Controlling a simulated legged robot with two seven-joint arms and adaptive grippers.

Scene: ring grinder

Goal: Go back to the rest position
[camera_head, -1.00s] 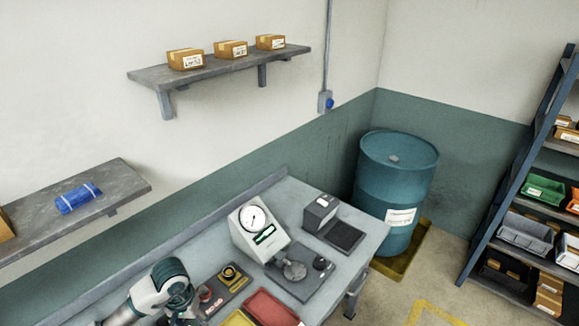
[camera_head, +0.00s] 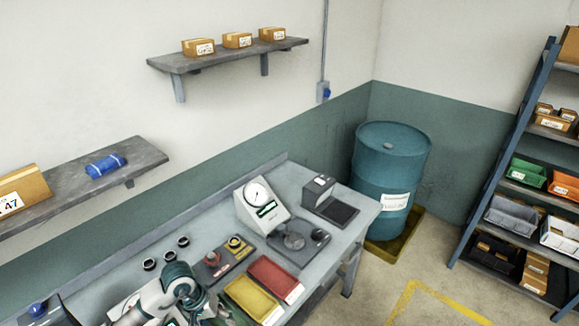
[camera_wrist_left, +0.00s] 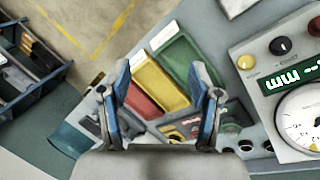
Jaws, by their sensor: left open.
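My left arm comes in at the lower left of the head view, over the workbench (camera_head: 215,220). In the left wrist view my left gripper (camera_wrist_left: 162,88) is open, its two blue-lined fingers spread wide with nothing between them. Below the fingers lie a yellow tray (camera_wrist_left: 145,75), a red tray (camera_wrist_left: 165,80) and a green tray (camera_wrist_left: 186,68). The fingers appear above the trays and bench, not holding anything. My right gripper is not in view.
A dial gauge device (camera_head: 262,203), a dark block device (camera_head: 328,203) and several small dark rings (camera_head: 167,254) stand on the bench. A blue drum (camera_head: 390,165) stands beyond its far end. A shelf rack (camera_head: 500,160) is at right, with open floor before it.

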